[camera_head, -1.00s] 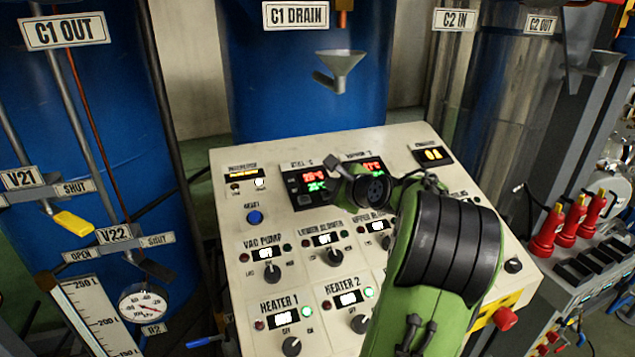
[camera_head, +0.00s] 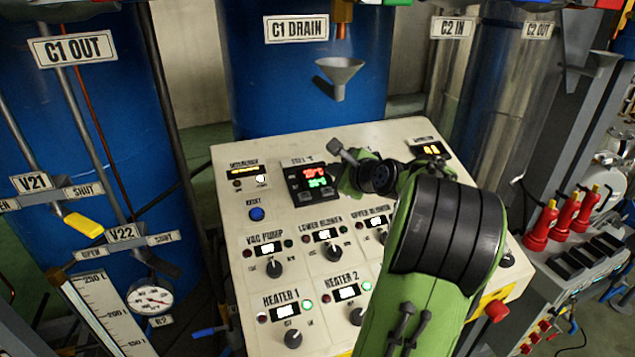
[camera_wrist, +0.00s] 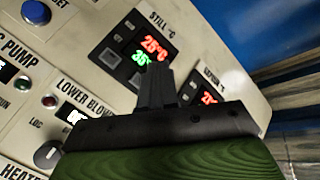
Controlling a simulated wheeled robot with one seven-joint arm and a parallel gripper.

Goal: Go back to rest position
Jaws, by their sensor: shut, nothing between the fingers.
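My green arm reaches over a cream control panel (camera_head: 230,210) in the head view. My gripper (camera_head: 338,147) is above the upper part of the panel, just right of the STILL temperature display (camera_head: 312,177). In the wrist view my gripper (camera_wrist: 157,85) is shut and empty, its dark fingers together. They overlap the lower edge of the STILL display (camera_wrist: 143,48), with red and green digits beyond. Whether the fingertips touch the panel cannot be told. The arm hides the right part of the panel.
Blue drums (camera_head: 300,75) stand behind and left of the panel. A grey funnel (camera_head: 340,75) hangs below the C1 DRAIN sign. A yellow valve handle (camera_head: 83,226) and a gauge (camera_head: 150,298) are at left. Red-handled items (camera_head: 566,215) stand at right.

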